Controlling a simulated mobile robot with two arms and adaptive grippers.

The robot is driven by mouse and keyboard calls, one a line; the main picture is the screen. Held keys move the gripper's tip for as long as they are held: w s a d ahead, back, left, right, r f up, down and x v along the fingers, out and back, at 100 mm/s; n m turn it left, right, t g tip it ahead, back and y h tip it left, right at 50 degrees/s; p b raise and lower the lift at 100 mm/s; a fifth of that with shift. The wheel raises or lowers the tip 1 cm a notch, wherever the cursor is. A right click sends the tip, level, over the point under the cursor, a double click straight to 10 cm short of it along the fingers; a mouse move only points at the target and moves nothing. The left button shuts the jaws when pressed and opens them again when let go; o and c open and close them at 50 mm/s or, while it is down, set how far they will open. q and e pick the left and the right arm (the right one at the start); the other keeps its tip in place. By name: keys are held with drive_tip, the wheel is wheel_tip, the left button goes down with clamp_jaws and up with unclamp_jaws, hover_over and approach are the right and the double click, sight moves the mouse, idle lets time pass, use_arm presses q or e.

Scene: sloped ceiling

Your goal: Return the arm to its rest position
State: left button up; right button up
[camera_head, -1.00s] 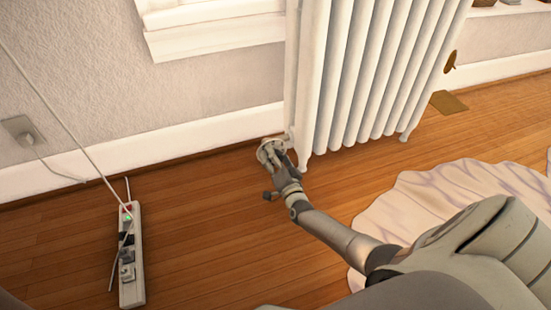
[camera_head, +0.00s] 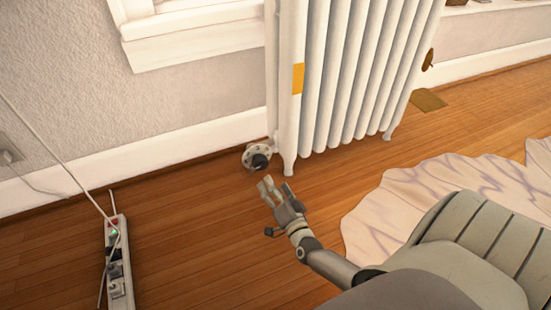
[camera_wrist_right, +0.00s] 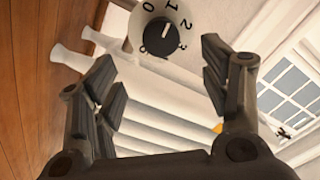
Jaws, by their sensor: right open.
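My right gripper (camera_head: 275,188) is open and empty in the head view, a short way in front of and below the radiator knob (camera_head: 259,160). In the right wrist view my right gripper (camera_wrist_right: 160,90) has its two fingers spread wide with nothing between them. The knob also shows there (camera_wrist_right: 160,35), a black knob on a pale dial with numbers, beyond the fingertips and apart from them. My right arm reaches in from the lower right of the head view. My left gripper is not in view.
A white radiator (camera_head: 350,80) stands by the wall behind the gripper. A power strip (camera_head: 118,262) with a cable lies on the wooden floor at the left. A pale wavy rug (camera_head: 400,205) lies at the right. The floor between strip and gripper is clear.

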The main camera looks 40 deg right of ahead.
drive_tip(key=shift+s+a, duration=0.1)
drive_tip(key=shift+s, duration=0.2)
drive_tip(key=shift+r, duration=0.1)
